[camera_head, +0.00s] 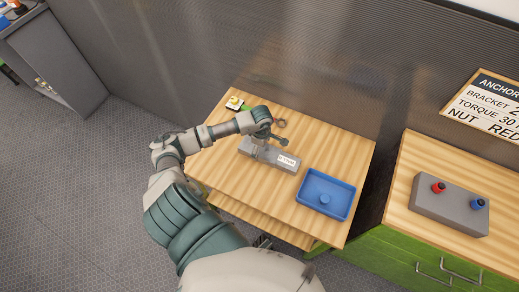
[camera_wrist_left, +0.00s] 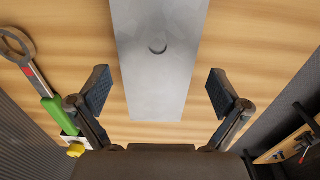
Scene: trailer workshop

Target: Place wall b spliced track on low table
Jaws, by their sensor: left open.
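The track is a grey metal bar (camera_head: 284,161) with a white label, lying on the low wooden table (camera_head: 215,170). In the left wrist view the bar (camera_wrist_left: 160,50) runs between the fingers, with a small round mark on its face. My left gripper (camera_head: 265,146) is over the bar, its arm hiding part of it. In the left wrist view the gripper (camera_wrist_left: 160,92) is open, with one finger on each side of the bar and visible gaps. The label text is too small to read surely. My right gripper is not in view.
A blue tray (camera_head: 340,208) holding a small blue round part sits right of the bar. A ring-ended tool with a green handle (camera_wrist_left: 54,116) and a yellow item (camera_head: 234,102) lie at the table's back left. A grey block (camera_head: 450,207) with red and blue knobs stands on the right cabinet.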

